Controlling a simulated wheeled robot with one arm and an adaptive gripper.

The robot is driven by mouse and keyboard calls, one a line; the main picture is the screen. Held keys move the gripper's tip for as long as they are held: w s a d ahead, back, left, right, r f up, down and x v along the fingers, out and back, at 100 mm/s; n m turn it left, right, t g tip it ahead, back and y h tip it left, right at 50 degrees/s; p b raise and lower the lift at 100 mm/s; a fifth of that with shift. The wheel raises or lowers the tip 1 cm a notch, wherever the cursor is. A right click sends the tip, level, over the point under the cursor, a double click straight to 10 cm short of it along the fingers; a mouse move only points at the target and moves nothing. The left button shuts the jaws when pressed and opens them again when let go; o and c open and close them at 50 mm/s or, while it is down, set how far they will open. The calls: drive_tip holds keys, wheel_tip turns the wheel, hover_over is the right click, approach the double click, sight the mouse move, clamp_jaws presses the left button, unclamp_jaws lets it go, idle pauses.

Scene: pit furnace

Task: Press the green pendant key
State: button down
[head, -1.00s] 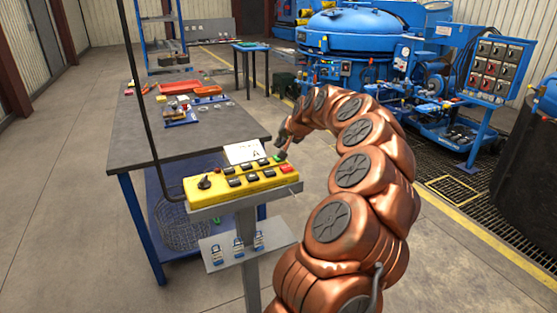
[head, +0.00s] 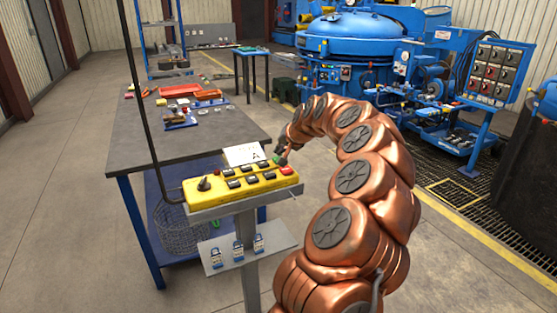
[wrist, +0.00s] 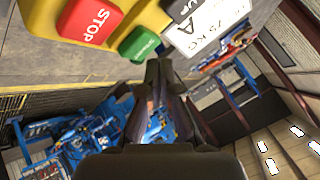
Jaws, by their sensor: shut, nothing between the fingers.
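The yellow pendant (head: 240,186) lies on a grey stand, with several black keys, a black knob and a red STOP key (wrist: 88,20). The green key (wrist: 138,45) sits at the pendant's far right end, and a little of it shows in the head view (head: 276,159). My gripper (wrist: 159,70) is shut and empty. In the wrist view its fingertips are close beside the green key, at its lower right edge. I cannot tell whether they touch it. In the head view my gripper (head: 282,162) is at the pendant's far right corner.
A white label card (head: 244,154) stands behind the pendant. A dark workbench (head: 170,145) with trays and tools is behind to the left. A small shelf with padlocks (head: 238,248) hangs on the stand. A blue furnace (head: 350,40) is at the back.

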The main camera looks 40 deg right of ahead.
idle(0.7)
drive_tip(key=shift+f+b, duration=0.45)
drive_tip(key=shift+b, duration=0.1)
drive_tip(key=shift+f+b, duration=0.35)
drive_tip(key=shift+f, duration=0.1)
idle(0.6)
drive_tip(key=shift+r, duration=0.9)
drive_tip(key=shift+r, duration=0.1)
drive_tip(key=shift+r+p, duration=0.65)
drive_tip(key=shift+r, duration=1.75)
